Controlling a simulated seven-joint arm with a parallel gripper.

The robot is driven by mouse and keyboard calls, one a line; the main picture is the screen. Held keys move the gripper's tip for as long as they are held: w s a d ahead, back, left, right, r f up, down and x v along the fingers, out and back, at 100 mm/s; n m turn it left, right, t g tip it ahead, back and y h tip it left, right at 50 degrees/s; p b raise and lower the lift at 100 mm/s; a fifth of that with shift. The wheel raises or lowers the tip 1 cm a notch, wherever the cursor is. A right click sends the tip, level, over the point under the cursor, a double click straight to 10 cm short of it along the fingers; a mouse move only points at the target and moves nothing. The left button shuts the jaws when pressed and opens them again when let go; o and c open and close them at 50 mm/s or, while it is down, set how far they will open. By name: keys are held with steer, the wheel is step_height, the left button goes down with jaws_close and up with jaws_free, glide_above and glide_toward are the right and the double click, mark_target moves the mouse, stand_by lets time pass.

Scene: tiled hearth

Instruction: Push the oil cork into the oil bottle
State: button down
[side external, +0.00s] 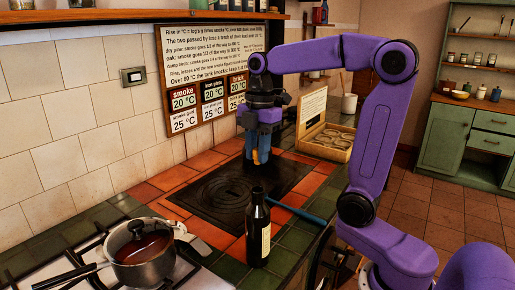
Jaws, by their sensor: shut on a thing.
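The oil bottle (258,232), dark with a pale label, stands upright on the green tiles at the front edge of the hearth. No cork can be made out on its neck or on the tiles around it. My gripper (259,157) points down above the far part of the black iron plate, behind the bottle and apart from it. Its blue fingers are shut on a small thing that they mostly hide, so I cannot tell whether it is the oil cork.
A steel pot (142,256) with a glass lid stands on the stove at the front left. A blue-handled tool (302,214) lies right of the bottle. An open wooden box (325,142) stands at the back right.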

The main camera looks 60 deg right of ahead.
steer(key=shift+f, duration=3.05)
steer(key=shift+f, duration=1.05)
steer(key=c, duration=0.6)
jaws_free()
steer(key=shift+o, duration=0.2)
steer(key=shift+d+r, duration=0.2)
steer(key=shift+r, duration=2.15)
step_height(320, 180, up, 17)
steer(key=d, duration=0.1)
steer(key=shift+d, duration=0.2)
steer(key=shift+r, duration=0.1)
